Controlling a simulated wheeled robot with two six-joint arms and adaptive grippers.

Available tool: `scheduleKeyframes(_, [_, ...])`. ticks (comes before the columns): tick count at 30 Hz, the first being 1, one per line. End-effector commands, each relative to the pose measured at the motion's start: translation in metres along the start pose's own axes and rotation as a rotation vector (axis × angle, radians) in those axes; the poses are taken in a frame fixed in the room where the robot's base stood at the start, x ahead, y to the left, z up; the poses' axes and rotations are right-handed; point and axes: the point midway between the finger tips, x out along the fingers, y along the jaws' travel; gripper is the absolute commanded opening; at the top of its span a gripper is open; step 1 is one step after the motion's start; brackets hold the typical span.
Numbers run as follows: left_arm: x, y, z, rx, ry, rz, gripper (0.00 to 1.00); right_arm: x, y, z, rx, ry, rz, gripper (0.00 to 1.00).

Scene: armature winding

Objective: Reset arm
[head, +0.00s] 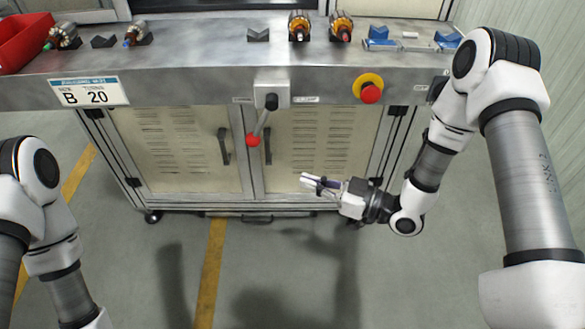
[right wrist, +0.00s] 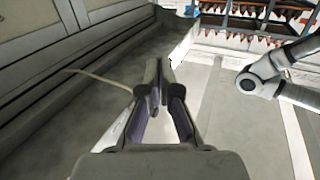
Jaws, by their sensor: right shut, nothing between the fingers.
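My right arm comes in from the right in the head view. Its gripper (head: 306,182) is shut and empty, pointing left in front of the cabinet doors, below the bench top. In the right wrist view the right gripper's fingers (right wrist: 158,68) are together with nothing between them. My left arm (head: 45,225) comes in at the left edge of the head view, bent downward. The left gripper is out of the picture. The right gripper touches nothing that I can see.
The metal bench (head: 200,62) carries several armatures, such as one copper-wound piece (head: 299,27), and a red bin (head: 24,42). Its front has a red-knobbed lever (head: 262,125), a red button (head: 370,93) and a "B 20" sign (head: 89,92). The floor (head: 290,275) before it is clear.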

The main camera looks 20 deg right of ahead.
Motion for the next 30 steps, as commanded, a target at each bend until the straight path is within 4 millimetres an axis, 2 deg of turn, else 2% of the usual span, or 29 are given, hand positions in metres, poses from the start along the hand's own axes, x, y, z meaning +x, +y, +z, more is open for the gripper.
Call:
scheduleKeyframes(3, [0.000,0.000,0.000,0.001,-0.001,0.000,0.46,-0.015,0.000,0.006,0.002,0.001,0.003,0.00])
scheduleKeyframes(6, [0.000,0.000,0.000,0.001,-0.001,0.000,0.46,-0.020,0.000,0.009,0.000,0.000,0.001,0.00])
scheduleKeyframes(20, [0.000,0.000,0.000,0.001,-0.001,0.000,0.46,-0.021,-0.001,0.009,-0.001,0.000,0.000,0.00])
scheduleKeyframes(23, [-0.006,0.000,0.001,0.001,-0.001,0.000,0.46,-0.021,-0.002,0.006,0.005,-0.005,-0.002,0.00])
scheduleKeyframes(25, [-0.020,0.000,0.001,0.001,-0.001,0.000,0.46,-0.018,-0.014,0.002,0.015,-0.029,-0.031,0.00])
scheduleKeyframes(27, [-0.043,0.000,0.000,0.001,-0.001,0.000,0.46,-0.012,-0.040,-0.002,0.047,-0.089,-0.076,0.00])
scheduleKeyframes(29, [-0.062,0.001,0.000,0.001,0.000,0.000,0.46,-0.011,-0.060,0.016,0.100,-0.240,-0.053,0.00])
scheduleKeyframes(30, [-0.071,0.001,0.000,0.001,0.000,0.000,0.46,-0.016,-0.070,0.035,0.144,-0.365,-0.017,0.00])
